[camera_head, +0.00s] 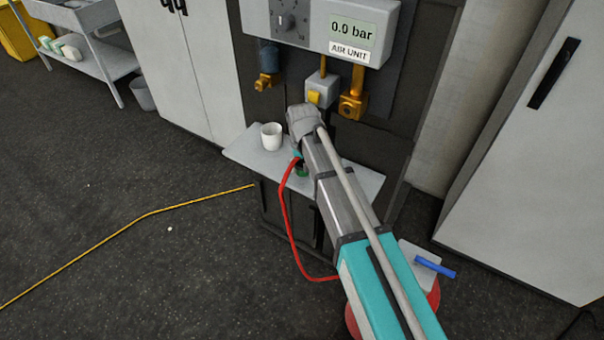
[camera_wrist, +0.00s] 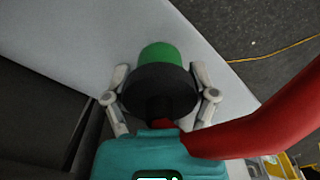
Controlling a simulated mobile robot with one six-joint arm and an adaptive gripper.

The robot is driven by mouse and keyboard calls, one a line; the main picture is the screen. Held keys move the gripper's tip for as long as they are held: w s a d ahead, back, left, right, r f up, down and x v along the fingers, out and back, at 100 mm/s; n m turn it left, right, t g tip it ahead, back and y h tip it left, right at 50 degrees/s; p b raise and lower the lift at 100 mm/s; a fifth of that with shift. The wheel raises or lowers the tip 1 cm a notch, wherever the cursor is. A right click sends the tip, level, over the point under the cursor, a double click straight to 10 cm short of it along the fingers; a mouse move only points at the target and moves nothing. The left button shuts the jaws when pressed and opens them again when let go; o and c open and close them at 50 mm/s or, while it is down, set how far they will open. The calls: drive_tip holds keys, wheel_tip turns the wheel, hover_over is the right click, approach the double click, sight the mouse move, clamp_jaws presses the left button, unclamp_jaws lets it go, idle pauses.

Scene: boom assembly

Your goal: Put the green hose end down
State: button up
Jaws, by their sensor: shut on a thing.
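The green hose end (camera_head: 301,172) is partly hidden behind my arm in the head view. Its red hose (camera_head: 284,215) hangs over the front of the small grey shelf. In the wrist view the green hose end (camera_wrist: 160,56) with its black collar sits between the two fingers of my gripper (camera_wrist: 160,92), which is shut on it. The hose end is over the grey shelf top (camera_wrist: 215,50). I cannot tell whether it touches the shelf. The red hose (camera_wrist: 265,125) runs off to the right there.
A white cup (camera_head: 271,136) stands on the shelf (camera_head: 245,152), left of my arm. The air unit (camera_head: 330,30) above reads 0.0 bar, with brass fittings (camera_head: 352,103) and a yellow button (camera_head: 314,97) below it. A grey cabinet (camera_head: 530,150) stands at right.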

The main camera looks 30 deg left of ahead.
sight(302, 179)
drive_tip(key=shift+f, duration=0.1)
drive_tip(key=shift+w+a+f+b, duration=0.15)
drive_tip(key=shift+f+b, duration=0.25)
drive_tip(key=shift+b, duration=0.05)
drive_tip(key=shift+w+a+f+b, duration=0.15)
drive_tip(key=shift+f+b, duration=0.2)
drive_tip(key=shift+b, duration=0.05)
drive_tip(key=shift+f+b, duration=1.2)
drive_tip(key=shift+f, duration=0.1)
drive_tip(key=o, duration=1.2)
wheel_tip(302, 179, up, 12)
drive_tip(key=p, duration=1.2)
